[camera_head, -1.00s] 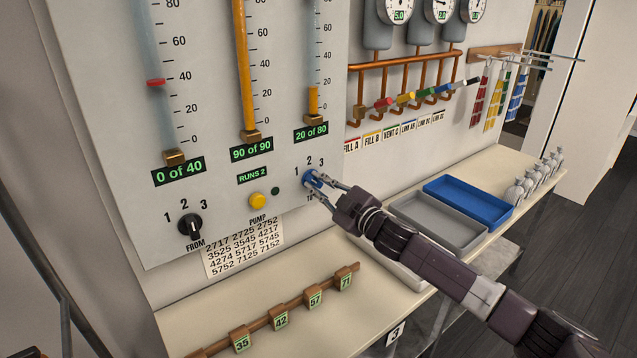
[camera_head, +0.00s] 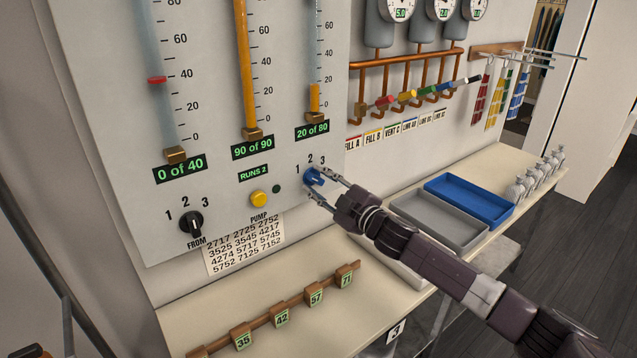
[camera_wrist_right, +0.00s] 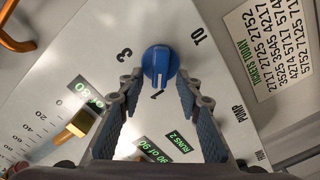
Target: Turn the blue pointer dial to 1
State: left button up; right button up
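The blue pointer dial (camera_head: 313,177) is on the grey panel, below the "20 of 80" display, with 1, 2 and 3 above it. In the right wrist view the dial (camera_wrist_right: 160,61) shows its narrow ridge, which appears to face the 1; the 2 is hidden there. My right gripper (camera_head: 322,186) is open. Its two fingertips (camera_wrist_right: 158,78) are on either side of the dial's near edge, with gaps visible, and it holds nothing. My left gripper is not in view.
A black FROM dial (camera_head: 191,224) and a yellow pump button (camera_head: 258,199) are left of the blue dial. Below the panel, a shelf carries a wooden tag rail (camera_head: 294,313), a grey tray (camera_head: 440,222) and a blue tray (camera_head: 470,201).

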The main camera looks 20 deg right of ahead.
jog(key=v, duration=1.2)
dwell(0.6)
